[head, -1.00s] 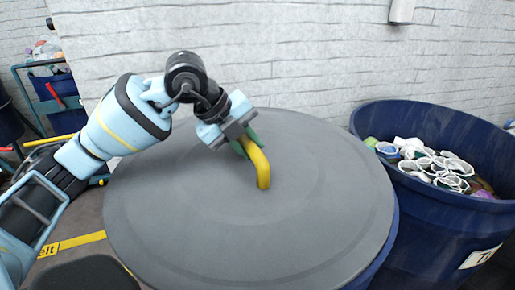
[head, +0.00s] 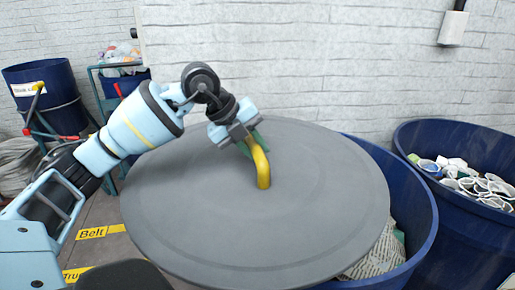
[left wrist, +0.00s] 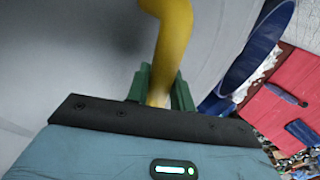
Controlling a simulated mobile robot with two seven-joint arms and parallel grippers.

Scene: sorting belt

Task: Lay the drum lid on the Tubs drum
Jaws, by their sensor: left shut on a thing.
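The drum lid (head: 200,215) is a large grey disc with a yellow handle (head: 263,170) standing up at its middle. My left gripper (head: 251,146) is shut on the yellow handle, with its green fingers either side of it. The handle also shows between the fingers in the left wrist view (left wrist: 172,50). In the head view the lid covers part of a blue drum (head: 415,225) that holds printed paper; whether lid and rim touch cannot be told. No label shows on this drum. My right gripper is not in view.
Another blue drum (head: 480,235) with white-rimmed items stands at the right. A blue drum (head: 45,95) and a cart (head: 105,90) stand at the back left. Yellow floor labels, one reading Belt (head: 92,233), lie left of the lid. A white brick wall closes the back.

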